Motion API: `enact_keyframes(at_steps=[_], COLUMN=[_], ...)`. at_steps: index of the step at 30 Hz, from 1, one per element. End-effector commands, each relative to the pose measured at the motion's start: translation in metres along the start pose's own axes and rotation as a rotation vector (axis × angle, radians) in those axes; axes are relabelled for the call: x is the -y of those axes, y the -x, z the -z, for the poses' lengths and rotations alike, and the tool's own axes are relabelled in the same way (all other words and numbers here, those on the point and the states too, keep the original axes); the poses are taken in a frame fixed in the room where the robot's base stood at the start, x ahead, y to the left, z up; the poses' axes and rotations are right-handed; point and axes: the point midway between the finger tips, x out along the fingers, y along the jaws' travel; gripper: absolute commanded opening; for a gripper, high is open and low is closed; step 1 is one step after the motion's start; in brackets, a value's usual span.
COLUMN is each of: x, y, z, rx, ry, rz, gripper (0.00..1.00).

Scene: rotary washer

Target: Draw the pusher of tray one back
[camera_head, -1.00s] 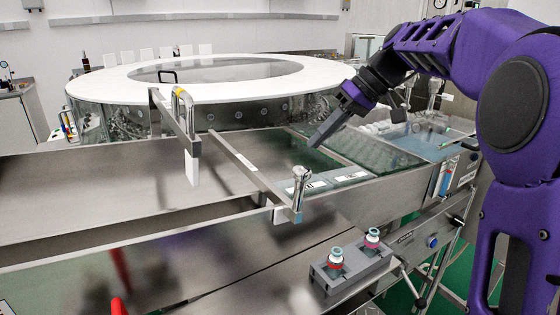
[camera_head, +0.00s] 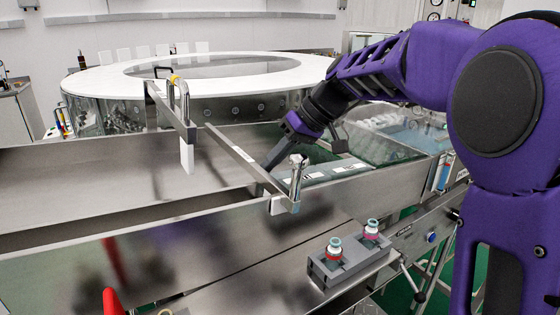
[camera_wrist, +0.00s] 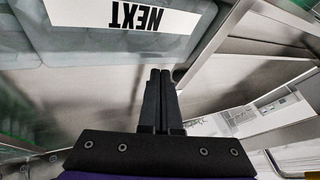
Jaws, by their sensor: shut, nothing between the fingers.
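A long metal pusher bar (camera_head: 236,153) lies slantwise across the steel tray (camera_head: 90,190), with an upright metal handle (camera_head: 297,172) at its near end. A second bar (camera_head: 168,108) with a looped handle stands farther back to the left. I cannot tell which one belongs to tray one. My gripper (camera_head: 268,164) is shut and empty, pointing down just right of the nearer bar; whether it touches the bar is unclear. In the wrist view the two fingers (camera_wrist: 160,73) lie together, below a white label (camera_wrist: 125,14) with bold upside-down print.
A large white-topped ring (camera_head: 100,85) stands behind the trays. Clear-walled compartments (camera_head: 375,148) lie right of my gripper. The tray floor left of the nearer bar is bare.

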Motion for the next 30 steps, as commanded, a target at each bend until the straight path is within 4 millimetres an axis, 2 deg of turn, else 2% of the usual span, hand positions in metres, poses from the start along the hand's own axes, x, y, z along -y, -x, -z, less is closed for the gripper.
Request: enact_keyframes(at_steps=[11, 14, 21, 24, 27, 30], x=[0.005, 0.021, 0.087, 0.108, 0.123, 0.13], y=[-0.002, -0.01, -0.038, -0.048, -0.053, -0.056], z=[0.0, 0.001, 0.005, 0.006, 0.007, 0.007], rx=[0.0, 0.001, 0.002, 0.002, 0.002, 0.0], ry=[0.003, 0.006, 0.01, 0.008, 0.006, 0.003], rz=[0.0, 0.002, 0.005, 0.003, 0.003, 0.002], gripper=[0.0, 0.0, 0.0, 0.0, 0.0, 0.0])
